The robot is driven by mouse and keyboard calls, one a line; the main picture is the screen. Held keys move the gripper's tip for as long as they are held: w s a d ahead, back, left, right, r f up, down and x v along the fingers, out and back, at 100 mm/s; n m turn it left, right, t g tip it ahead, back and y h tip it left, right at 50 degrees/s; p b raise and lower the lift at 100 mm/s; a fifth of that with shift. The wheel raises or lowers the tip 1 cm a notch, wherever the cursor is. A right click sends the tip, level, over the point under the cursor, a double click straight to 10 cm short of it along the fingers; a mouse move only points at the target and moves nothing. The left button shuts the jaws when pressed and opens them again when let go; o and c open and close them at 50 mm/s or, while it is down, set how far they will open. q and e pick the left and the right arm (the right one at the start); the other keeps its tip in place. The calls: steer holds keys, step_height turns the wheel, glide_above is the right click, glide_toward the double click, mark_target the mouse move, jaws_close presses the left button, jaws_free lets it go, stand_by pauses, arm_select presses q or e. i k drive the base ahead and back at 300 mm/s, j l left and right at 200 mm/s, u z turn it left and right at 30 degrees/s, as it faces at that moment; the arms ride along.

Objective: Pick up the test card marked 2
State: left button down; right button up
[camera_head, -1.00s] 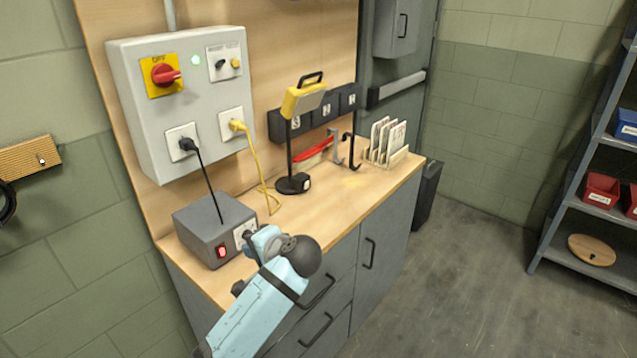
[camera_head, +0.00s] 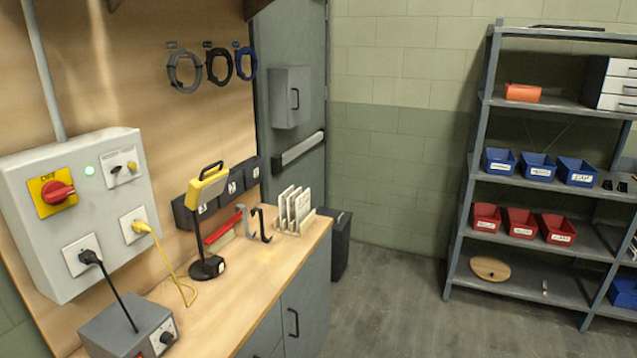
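Several pale upright cards (camera_head: 289,207) stand in a light wooden rack (camera_head: 304,222) at the far right end of the wooden workbench (camera_head: 240,283). Their markings are too small to read, so I cannot tell which card is marked 2. Neither of my grippers is in view.
On the bench stand a grey power box (camera_head: 130,328), a yellow-headed lamp (camera_head: 207,187), a red-handled tool (camera_head: 222,229) and dark hooks (camera_head: 262,226). A grey switch box (camera_head: 75,210) hangs at left. A shelf (camera_head: 520,198) with bins stands right. The floor (camera_head: 400,290) between is clear.

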mark_target(303, 202)
steer(key=i+l+u, duration=0.1)
steer(key=u, duration=0.55)
steer(key=i+l+u, duration=0.45)
steer(key=l, duration=0.15)
steer(key=l+u, duration=0.25)
steer(key=i+l, duration=0.1)
steer(key=l, duration=0.25)
steer(key=i+l+u, duration=0.15)
steer(key=l, duration=0.6)
